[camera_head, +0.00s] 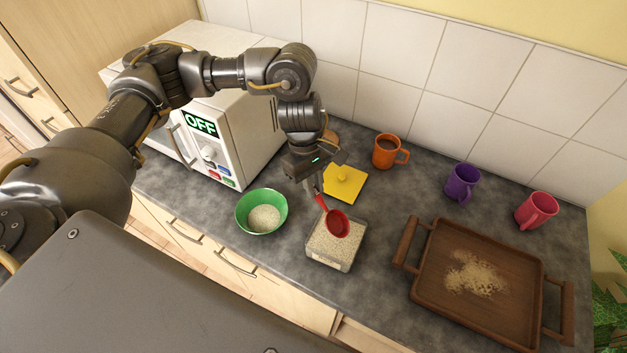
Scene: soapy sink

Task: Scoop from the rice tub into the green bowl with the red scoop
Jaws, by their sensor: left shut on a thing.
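The red scoop (338,224) is held by its handle in my left gripper (316,186), which is shut on it. The scoop's bowl is over the clear rice tub (333,262), near its back edge; I cannot tell whether it touches the rice. The inside of the scoop looks red, with no rice visible in it. The tub holds pale rice. The green bowl (243,203) stands left of the tub with some rice inside. My right gripper is not in view.
A yellow lid (344,183) lies behind the tub. A wooden tray (430,285) with spilled grains is at right. Orange (386,151), purple (462,183) and pink (537,210) mugs stand along the wall. A white microwave (240,140) stands behind the bowl.

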